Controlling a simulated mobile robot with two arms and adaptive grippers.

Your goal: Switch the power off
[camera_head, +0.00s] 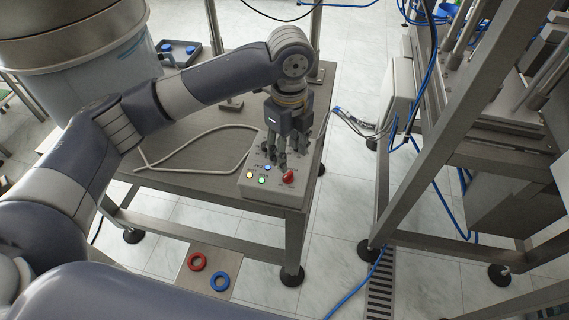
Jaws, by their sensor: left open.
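A grey control box (256,190) sits near the front right corner of a metal table. A red knob or button (289,176) is at its right front, and small yellow, green and blue buttons (262,180) are at its front left. My left gripper (275,158) points down over the back part of the box, with its fingers apart and nothing visible between them. The fingers hide the back of the panel, and I cannot tell whether they touch it. A power switch cannot be made out. My right gripper does not show.
The metal table (190,182) has free room left of the box, where a pale cable (190,171) lies. A metal machine frame (440,130) with blue hoses stands at the right. Red (197,261) and blue (220,281) rings lie below.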

